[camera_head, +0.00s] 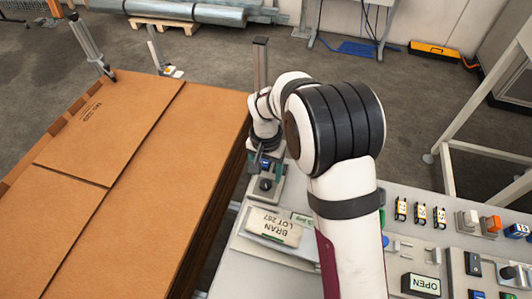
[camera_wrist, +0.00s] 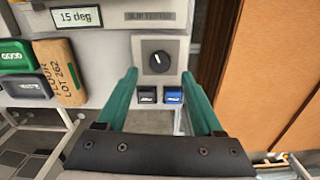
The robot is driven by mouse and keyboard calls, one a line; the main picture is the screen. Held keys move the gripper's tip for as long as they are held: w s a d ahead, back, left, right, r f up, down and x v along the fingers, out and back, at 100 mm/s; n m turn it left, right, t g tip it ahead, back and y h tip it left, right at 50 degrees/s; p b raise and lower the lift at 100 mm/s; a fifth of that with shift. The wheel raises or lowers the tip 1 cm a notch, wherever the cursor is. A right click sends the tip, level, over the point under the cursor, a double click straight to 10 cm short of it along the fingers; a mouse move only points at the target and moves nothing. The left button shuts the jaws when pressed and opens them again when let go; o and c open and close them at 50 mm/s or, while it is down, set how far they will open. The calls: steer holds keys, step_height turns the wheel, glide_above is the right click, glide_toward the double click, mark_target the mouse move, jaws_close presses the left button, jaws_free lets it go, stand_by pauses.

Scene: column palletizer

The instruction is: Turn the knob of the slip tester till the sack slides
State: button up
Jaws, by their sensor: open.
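In the wrist view, the slip tester's round black knob (camera_wrist: 158,61) with a white mark sits on a grey plate below the "SLIP TESTER" label (camera_wrist: 150,16). A display (camera_wrist: 77,17) reads 15 deg. My gripper (camera_wrist: 160,76) is open and empty, its teal fingers spread either side of the line to the knob, their tips just short of it in the picture. I cannot tell the height gap. In the head view the knob (camera_head: 265,185) shows below my wrist. A sack marked BRAN LOT 267 (camera_head: 273,226) lies on a board nearby; I cannot see it sliding.
Below the knob are a black button (camera_wrist: 146,95) and a blue button (camera_wrist: 173,95). A sack marked FLOUR LOT 262 (camera_wrist: 60,72) and a green switch (camera_wrist: 14,56) are to the left. A tall cardboard stack (camera_head: 140,190) stands close beside. An OPEN sign (camera_head: 421,285) is on the bench.

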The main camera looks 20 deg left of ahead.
mark_target(266, 182)
step_height(266, 182, up, 12)
steer(key=shift+f, duration=0.1)
